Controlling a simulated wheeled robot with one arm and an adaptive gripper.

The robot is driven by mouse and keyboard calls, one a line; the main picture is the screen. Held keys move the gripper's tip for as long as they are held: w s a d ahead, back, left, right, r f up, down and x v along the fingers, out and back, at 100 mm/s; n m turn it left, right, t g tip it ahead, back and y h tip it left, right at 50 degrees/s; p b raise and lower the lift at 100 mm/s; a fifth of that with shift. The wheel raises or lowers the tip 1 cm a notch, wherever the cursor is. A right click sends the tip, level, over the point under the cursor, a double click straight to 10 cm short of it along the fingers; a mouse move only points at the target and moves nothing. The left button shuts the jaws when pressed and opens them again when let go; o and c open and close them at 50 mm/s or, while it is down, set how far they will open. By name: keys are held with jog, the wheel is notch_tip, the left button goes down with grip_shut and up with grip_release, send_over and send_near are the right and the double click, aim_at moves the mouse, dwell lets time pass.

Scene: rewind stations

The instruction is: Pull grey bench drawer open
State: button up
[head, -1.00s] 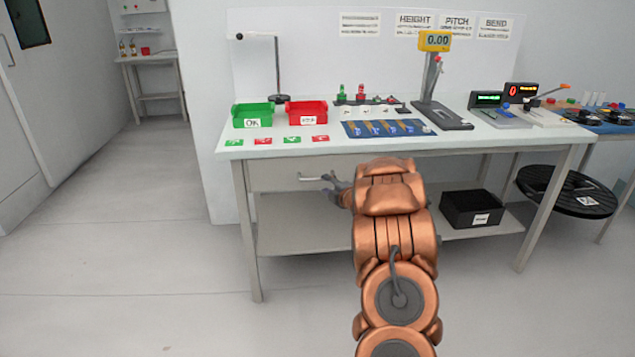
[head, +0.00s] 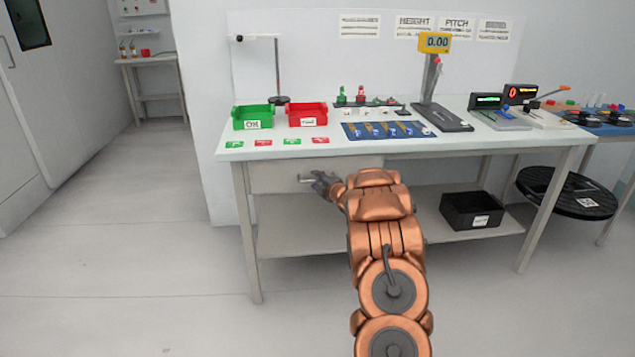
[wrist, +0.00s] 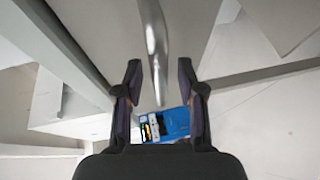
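The grey bench drawer (head: 272,178) sits under the left part of the bench top and looks shut. Its metal bar handle (head: 304,179) shows just left of my gripper (head: 324,183) in the head view. In the wrist view the handle (wrist: 154,45) runs down from the top and ends between the two fingers of my gripper (wrist: 160,90). The fingers are apart, with a gap on each side of the bar.
The bench top (head: 300,151) carries a green bin (head: 253,116), a red bin (head: 307,114), a blue mat (head: 355,132) and a gauge stand (head: 430,85). A black crate (head: 472,210) stands on the lower shelf (head: 300,235). The floor left of the bench is clear.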

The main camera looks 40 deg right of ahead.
grip_shut()
jog(key=shift+f, duration=0.1)
dwell(0.5)
